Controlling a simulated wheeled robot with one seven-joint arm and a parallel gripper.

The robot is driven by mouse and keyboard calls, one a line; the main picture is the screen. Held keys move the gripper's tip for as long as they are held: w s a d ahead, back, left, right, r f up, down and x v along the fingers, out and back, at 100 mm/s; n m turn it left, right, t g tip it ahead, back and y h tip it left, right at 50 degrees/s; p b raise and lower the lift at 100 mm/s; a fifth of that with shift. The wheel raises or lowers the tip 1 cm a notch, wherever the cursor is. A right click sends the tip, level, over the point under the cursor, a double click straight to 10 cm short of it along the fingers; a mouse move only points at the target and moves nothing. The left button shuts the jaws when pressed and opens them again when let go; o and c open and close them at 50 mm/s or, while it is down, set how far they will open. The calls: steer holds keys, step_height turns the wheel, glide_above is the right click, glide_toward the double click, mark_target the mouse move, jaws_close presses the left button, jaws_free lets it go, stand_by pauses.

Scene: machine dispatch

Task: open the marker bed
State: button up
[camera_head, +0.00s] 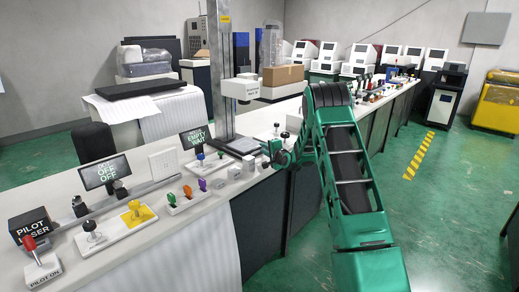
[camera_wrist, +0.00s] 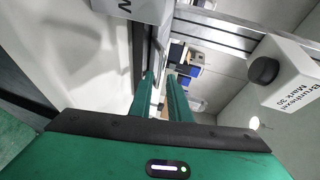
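The marker is a tall grey column with a white head (camera_head: 241,88) on it. The head also shows at the right in the wrist view (camera_wrist: 290,75), with a black round lens and printed name. Below the head, a grey bed plate (camera_head: 241,146) lies at the column's foot on the bench. My gripper (camera_head: 268,153) is just right of this plate, low over the bench edge. In the wrist view its two green fingers (camera_wrist: 162,76) stand apart with a narrow gap and nothing clearly held between them. How the bed opens cannot be made out.
A small screen (camera_head: 195,137) reading EMPTY WAIT stands left of the column. A cardboard box (camera_head: 283,75) is behind. The green floor at right is mostly clear.

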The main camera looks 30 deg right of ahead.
mark_target(259, 152)
steer(key=w, duration=0.2)
steer(key=w+f, duration=0.1)
steer(key=w, duration=0.2)
steer(key=shift+w, duration=0.15)
steer(key=shift+r, duration=0.1)
jaws_close()
